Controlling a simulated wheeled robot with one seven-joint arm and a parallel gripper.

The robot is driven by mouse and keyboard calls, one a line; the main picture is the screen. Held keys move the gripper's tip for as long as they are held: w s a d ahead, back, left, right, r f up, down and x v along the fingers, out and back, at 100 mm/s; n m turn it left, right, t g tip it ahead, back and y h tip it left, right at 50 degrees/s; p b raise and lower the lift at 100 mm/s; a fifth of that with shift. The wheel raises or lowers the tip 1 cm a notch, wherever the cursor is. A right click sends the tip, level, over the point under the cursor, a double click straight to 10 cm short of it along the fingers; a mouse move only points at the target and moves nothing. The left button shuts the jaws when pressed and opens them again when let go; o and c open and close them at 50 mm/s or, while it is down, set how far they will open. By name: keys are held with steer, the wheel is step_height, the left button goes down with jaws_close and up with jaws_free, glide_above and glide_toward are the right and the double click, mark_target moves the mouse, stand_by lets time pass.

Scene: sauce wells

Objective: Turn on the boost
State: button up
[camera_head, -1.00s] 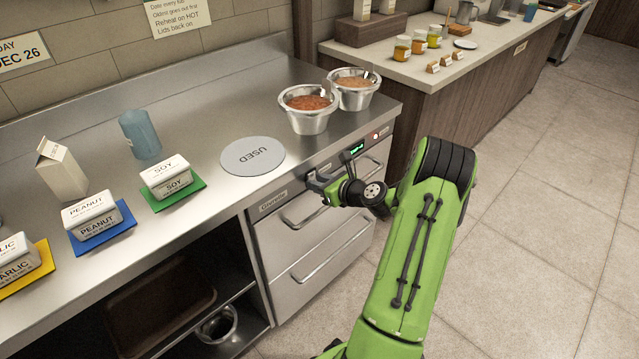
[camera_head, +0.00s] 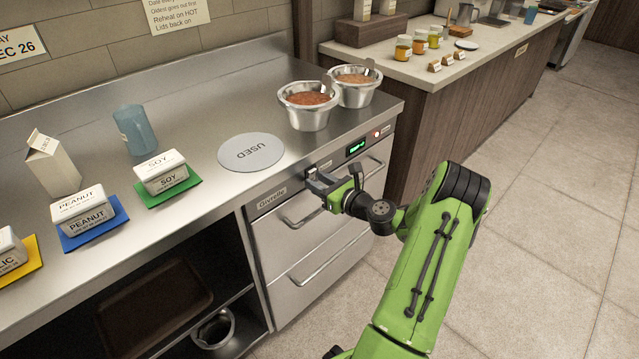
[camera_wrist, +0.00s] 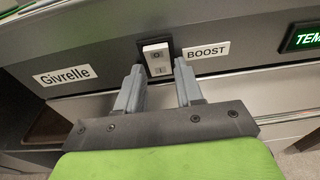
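The boost switch (camera_wrist: 157,59) is a white rocker in a dark frame on the front panel of the metal counter unit, beside the "BOOST" label (camera_wrist: 206,50). In the wrist view it lies just beyond my fingertips, between them in the picture. My gripper (camera_wrist: 158,75) is open, its two grey fingers apart with nothing between them; I cannot tell if they touch the panel.
A green display (camera_head: 356,148) and a small round red light (camera_head: 376,134) are right of my gripper on the panel. Drawer handles (camera_head: 318,266) stick out below.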

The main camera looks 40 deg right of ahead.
steer(key=shift+o, duration=1.2)
steer(key=s+r+p, duration=0.2)
steer(key=s+p, duration=0.1)
steer(key=s, duration=1.2)
steer(key=shift+s+d+p, duration=0.25)
steer(key=shift+s+p, duration=0.05)
steer(key=shift+p, duration=0.1)
